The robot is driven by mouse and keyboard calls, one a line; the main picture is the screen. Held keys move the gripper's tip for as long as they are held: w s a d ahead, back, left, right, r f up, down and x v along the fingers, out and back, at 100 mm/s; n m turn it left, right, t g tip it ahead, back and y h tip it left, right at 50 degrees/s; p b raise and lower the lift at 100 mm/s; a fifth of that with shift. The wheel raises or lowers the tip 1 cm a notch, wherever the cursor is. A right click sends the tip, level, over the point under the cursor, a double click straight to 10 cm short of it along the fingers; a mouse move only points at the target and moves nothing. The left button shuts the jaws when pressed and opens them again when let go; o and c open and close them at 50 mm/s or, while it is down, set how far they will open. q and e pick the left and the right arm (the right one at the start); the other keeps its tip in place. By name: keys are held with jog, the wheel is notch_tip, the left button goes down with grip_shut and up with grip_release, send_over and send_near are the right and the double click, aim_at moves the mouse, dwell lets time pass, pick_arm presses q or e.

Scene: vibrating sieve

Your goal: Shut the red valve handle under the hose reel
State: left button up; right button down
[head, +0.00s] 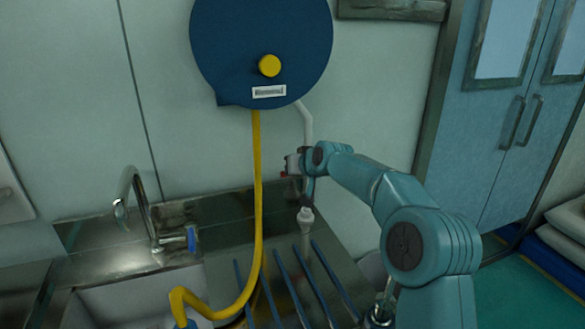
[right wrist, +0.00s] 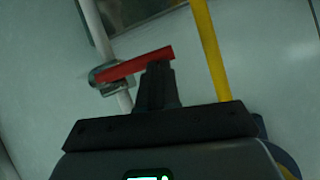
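The red valve handle (right wrist: 132,66) is a flat red bar in the right wrist view. It extends to the right from a metal valve body (right wrist: 102,79) on a pale pipe, roughly crosswise to the pipe and slightly tilted. My right gripper (right wrist: 159,68) has its dark fingers together, with the tips at the handle's free right end. They overlap its lower edge; I cannot tell whether they touch it. In the head view my right gripper (head: 292,165) is at the pipe below the blue hose reel (head: 230,50) and hides most of the valve. My left gripper is not in view.
The yellow hose (head: 257,180) hangs just left of my right gripper. Below are a metal sink with a curved tap (head: 135,195) and several blue-edged slats (head: 290,285). A blue double door (head: 505,120) stands at the right.

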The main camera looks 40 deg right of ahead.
jog(key=shift+a+f, duration=0.1)
jog(key=shift+f, duration=0.05)
dwell(0.5)
jog(key=s+a+r, duration=0.2)
jog(key=s+r, duration=0.6)
jog(key=r, duration=0.1)
jog(key=shift+s+a+r+b, duration=0.25)
jog(key=shift+s+a+b, duration=0.05)
